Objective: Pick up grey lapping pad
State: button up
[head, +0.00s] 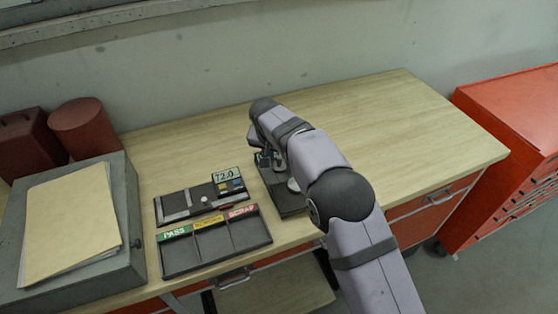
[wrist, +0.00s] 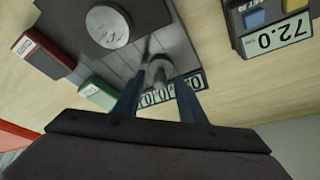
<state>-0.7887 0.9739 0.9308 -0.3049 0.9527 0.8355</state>
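My gripper (wrist: 158,90) points down over the bench, its two dark fingers spread apart. A small grey rounded piece (wrist: 156,68), which looks like the grey lapping pad, shows between and just beyond the fingertips. A gap shows on either side of it, and I cannot tell how far below the fingers it sits. It is over the dark fixture plate (wrist: 72,30), which also carries a round silver disc (wrist: 107,27). In the head view my arm covers the gripper and most of this spot; part of the dark plate (head: 286,202) shows beside it.
A red block (wrist: 41,52) and a green block (wrist: 97,91) lie near the plate. A number strip (wrist: 172,95) sits by the fingers. A gauge reading 72.0 (head: 228,176) and a PASS/SCRAP tray (head: 215,247) lie to the left. The bench's right side is clear.

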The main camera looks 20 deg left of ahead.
aim_at(279, 157)
jog(key=shift+w+f, duration=0.15)
jog(key=shift+f, duration=0.1)
jog(key=shift+c, duration=0.2)
grip_shut()
jog(key=shift+r, duration=0.1)
jog(key=shift+a+r+b, duration=0.1)
jog(key=shift+r+b, duration=0.25)
jog(key=shift+r, duration=0.2)
notch_tip(279, 157, up, 9)
jog(key=shift+f+b, duration=0.1)
jog(key=shift+b, duration=0.45)
